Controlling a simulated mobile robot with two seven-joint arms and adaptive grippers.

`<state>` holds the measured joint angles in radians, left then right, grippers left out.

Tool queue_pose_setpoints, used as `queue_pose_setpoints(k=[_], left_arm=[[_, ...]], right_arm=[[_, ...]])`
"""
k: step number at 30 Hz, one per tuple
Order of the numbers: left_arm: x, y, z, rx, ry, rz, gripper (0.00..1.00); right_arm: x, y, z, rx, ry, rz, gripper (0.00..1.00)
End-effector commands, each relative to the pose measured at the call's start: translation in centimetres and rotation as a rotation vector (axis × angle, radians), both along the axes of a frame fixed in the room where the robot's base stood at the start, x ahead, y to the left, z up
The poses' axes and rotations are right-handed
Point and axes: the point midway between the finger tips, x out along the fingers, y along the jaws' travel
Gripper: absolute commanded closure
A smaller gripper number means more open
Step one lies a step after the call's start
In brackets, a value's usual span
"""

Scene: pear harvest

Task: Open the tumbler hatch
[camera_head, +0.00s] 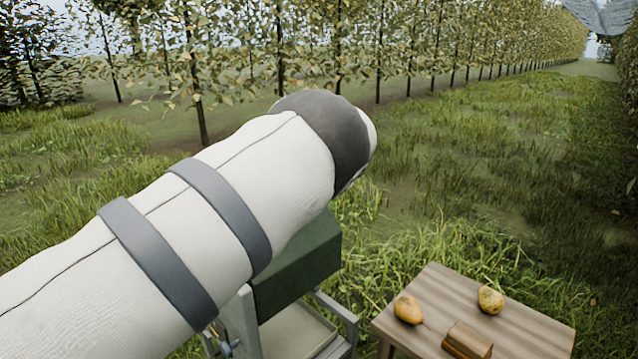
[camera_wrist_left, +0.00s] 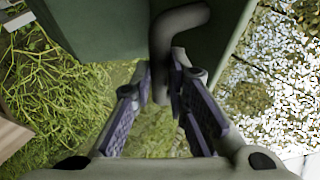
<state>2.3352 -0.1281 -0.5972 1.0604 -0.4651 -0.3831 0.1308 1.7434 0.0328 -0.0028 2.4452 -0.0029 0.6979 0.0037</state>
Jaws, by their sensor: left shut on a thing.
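The tumbler shows as a dark green box (camera_head: 298,268) on a pale stand in the head view, partly hidden behind my left arm. In the left wrist view its green panels (camera_wrist_left: 100,25) fill the top. A dark, bent handle (camera_wrist_left: 183,22) stands out from the green surface there. My left gripper (camera_wrist_left: 158,78) is shut on this handle, with one finger on each side of it. In the head view my left gripper is hidden by the arm. How far the hatch stands open is not clear. My right gripper is not in view.
A pale tray (camera_head: 298,335) sits low under the green box. To the right, a wooden table (camera_head: 445,285) holds two yellow pears (camera_head: 408,310) (camera_head: 490,300) and a brown block (camera_head: 467,341). Grass and rows of trees lie behind.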

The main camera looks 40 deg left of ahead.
Motion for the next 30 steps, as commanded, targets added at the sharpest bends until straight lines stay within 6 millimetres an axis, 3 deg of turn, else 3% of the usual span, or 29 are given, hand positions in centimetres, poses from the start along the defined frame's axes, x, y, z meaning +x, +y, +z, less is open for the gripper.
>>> queue_pose_setpoints(k=[1, 8, 9, 11, 30], left_arm=[[-0.6, -0.1, -2.0, -0.016, 0.027, 0.01, 1.0], [-0.6, -0.2, -2.0, -0.016, 0.027, 0.01, 1.0], [-0.6, -0.2, -2.0, -0.017, 0.026, 0.01, 0.76], [-0.6, -0.2, -2.0, -0.016, 0.027, 0.01, 0.65], [-0.4, -0.5, -0.6, -0.007, 0.012, 0.0, 0.65]], right_arm=[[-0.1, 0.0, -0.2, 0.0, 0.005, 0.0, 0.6], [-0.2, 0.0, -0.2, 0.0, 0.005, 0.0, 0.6], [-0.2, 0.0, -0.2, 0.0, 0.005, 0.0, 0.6], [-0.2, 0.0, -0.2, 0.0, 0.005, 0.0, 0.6], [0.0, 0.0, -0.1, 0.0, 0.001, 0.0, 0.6]])
